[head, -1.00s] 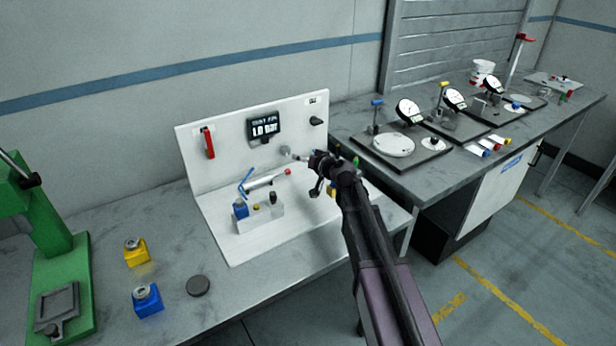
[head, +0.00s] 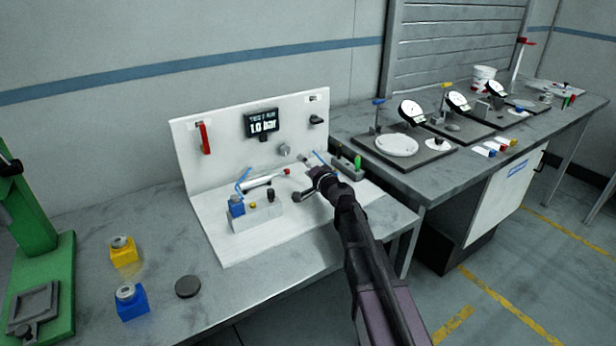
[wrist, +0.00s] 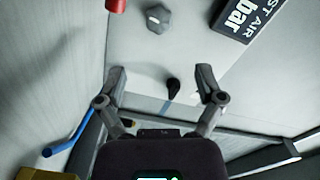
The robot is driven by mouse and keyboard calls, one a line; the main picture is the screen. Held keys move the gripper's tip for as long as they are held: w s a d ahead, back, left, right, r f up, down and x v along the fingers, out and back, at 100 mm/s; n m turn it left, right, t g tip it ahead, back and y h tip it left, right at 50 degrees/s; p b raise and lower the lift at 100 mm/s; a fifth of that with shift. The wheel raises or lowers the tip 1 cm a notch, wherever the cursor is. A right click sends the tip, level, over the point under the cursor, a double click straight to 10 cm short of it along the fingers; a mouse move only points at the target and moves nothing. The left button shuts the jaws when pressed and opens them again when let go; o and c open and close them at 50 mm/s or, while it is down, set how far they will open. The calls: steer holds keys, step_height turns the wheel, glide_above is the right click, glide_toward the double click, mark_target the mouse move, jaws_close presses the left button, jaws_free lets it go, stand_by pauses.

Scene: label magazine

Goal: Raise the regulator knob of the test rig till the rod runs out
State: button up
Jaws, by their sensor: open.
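The test rig's white panel (head: 222,137) has a display (head: 263,124) reading 1.0 bar. The grey regulator knob (head: 285,149) sits on the panel below and right of the display. It also shows at the top of the wrist view (wrist: 158,18). On the rig's base lies a pale cylinder (head: 262,181) with a red tip (head: 287,171). My gripper (head: 303,179) is open and empty, in front of the panel, lower and slightly right of the knob. In the wrist view the knob lies beyond my spread fingers (wrist: 160,76), apart from them.
A red handle (head: 205,138) and a black lever (head: 316,119) are on the panel. A blue hose (head: 243,180) and a white block (head: 262,215) stand left of my gripper. A tray with a green item (head: 350,166) is close on the right. Yellow (head: 124,253) and blue (head: 132,303) blocks stand front left.

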mark_target(287, 151)
steer(key=x, duration=1.2)
steer(key=shift+w+a, duration=0.1)
steer(key=shift+w, duration=0.15)
steer(key=shift+s, duration=0.2)
steer(key=n, duration=0.2)
steer(key=shift+n, duration=0.4)
steer(key=v, duration=1.4)
stand_by(0.9)
